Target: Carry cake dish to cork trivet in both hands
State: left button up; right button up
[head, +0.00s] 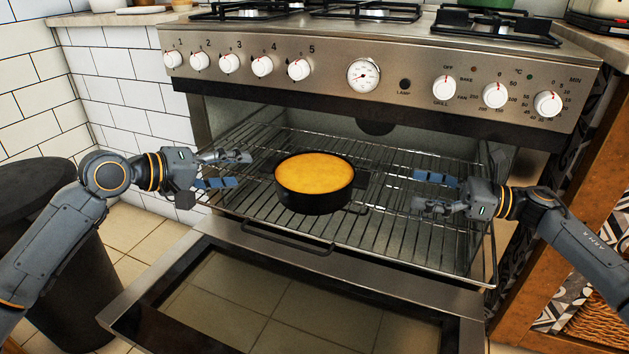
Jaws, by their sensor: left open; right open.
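The cake dish (316,198) is a round black dish with a yellow-orange cake in it. It sits on the wire oven rack (243,208), near the middle, with small side handles showing. My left gripper (232,169) is open and empty, to the left of the dish and apart from it. My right gripper (420,190) is open and empty, to the right of the dish and apart from it. I cannot make out a cork trivet in this view.
The oven door (255,300) is folded down in front. The steel control panel (330,72) with several knobs is above the rack. A dark bin (50,235) stands at the left, and a wooden cabinet (565,180) at the right. Gas burners (365,12) are on top.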

aim_at(265, 170)
pick_arm(q)
jog(key=x, duration=1)
jog(key=shift+w, duration=0.15)
pick_arm(e)
jog(key=x, duration=1)
jog(key=shift+a, duration=0.1)
pick_arm(q)
jog(key=shift+c, duration=0.4)
pick_arm(e)
jog(key=shift+c, duration=0.4)
